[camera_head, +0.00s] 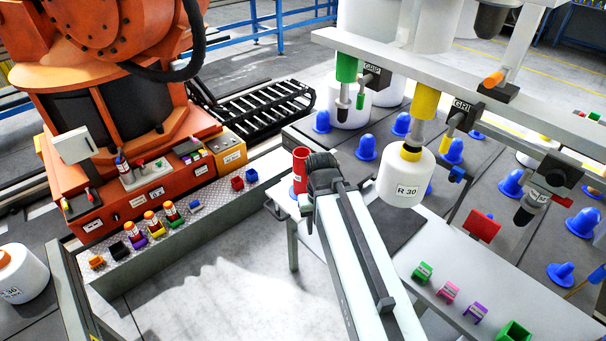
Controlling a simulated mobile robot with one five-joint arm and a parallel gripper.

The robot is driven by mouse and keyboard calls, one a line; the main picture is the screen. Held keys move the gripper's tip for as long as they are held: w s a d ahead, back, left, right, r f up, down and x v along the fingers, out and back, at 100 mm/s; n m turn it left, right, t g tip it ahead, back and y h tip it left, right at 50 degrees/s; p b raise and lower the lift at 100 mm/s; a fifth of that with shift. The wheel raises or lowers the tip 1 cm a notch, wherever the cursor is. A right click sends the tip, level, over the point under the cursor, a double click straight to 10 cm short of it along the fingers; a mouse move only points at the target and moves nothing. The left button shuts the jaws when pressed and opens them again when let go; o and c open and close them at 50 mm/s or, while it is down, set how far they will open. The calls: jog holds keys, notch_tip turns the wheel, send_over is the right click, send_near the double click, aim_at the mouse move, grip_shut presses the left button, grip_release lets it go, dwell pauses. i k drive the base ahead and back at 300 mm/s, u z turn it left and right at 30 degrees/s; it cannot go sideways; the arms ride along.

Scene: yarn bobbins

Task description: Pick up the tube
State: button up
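A red tube (300,171) with a pale label stands upright by the left corner of the white table (493,268). My arm reaches up from the bottom of the picture. Its dark end, with my gripper (320,163), is just right of the red tube and covers part of the area beside it. The fingers do not show clearly, so I cannot tell whether they are open or touch the tube.
A white bobbin marked R 30 (405,184) hangs from the overhead frame, right of my gripper. Small green (422,273), pink (448,292) and purple (475,312) holders stand on the table. An orange machine (135,130) and a grey ledge with small coloured pieces are left.

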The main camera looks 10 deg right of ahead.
aim_at(299, 154)
jog(key=u, duration=0.6)
jog(key=i, duration=0.65)
jog(key=u, duration=1)
